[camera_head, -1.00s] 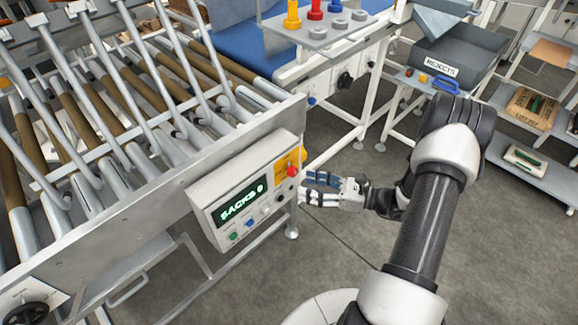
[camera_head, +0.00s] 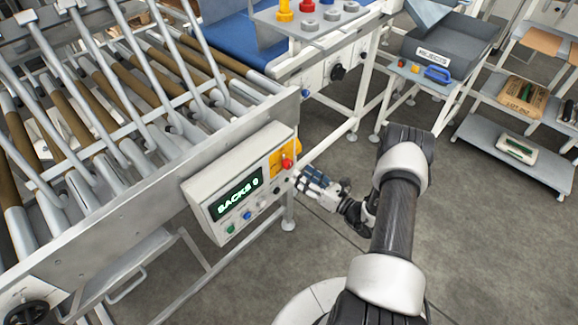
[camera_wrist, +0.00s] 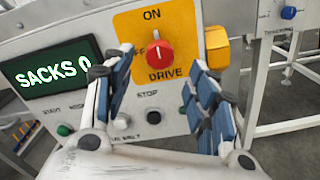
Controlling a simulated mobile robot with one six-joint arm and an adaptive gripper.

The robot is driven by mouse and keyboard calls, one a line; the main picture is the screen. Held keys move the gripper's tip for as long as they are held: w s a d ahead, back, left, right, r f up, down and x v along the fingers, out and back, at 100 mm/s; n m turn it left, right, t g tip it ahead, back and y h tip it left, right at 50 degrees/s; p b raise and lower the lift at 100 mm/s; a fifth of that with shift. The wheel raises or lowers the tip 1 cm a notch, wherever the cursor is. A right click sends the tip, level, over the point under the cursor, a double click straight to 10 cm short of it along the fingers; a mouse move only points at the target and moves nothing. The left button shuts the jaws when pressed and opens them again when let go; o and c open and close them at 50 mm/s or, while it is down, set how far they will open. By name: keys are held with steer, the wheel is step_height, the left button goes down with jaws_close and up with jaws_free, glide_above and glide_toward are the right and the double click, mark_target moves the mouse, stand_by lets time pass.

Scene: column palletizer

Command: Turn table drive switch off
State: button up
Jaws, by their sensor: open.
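The drive switch is a red knob (camera_wrist: 159,52) on a yellow plate (camera_wrist: 182,22) marked ON above, DRIVE below and a partly hidden OFF at the left. A pale mark on the knob appears to point up towards ON. The knob also shows at the right end of the control panel in the head view (camera_head: 286,163). My gripper (camera_wrist: 163,75) is open and empty, its blue-padded fingers either side of the knob in the wrist view. In the head view my gripper (camera_head: 299,180) is just right of and below the knob, apparently not touching it.
The control panel (camera_head: 203,189) has a green SACKS 0 display (camera_wrist: 49,75). A roller table (camera_head: 120,140) lies left. Open floor (camera_head: 450,230) is right.

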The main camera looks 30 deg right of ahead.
mark_target(290, 166)
steer(key=b+x, duration=0.1)
steer(key=x, duration=0.6)
steer(key=shift+w+a, duration=0.1)
steer(key=shift+w, duration=0.15)
steer(key=shift+c, duration=0.2)
steer(key=c, duration=1)
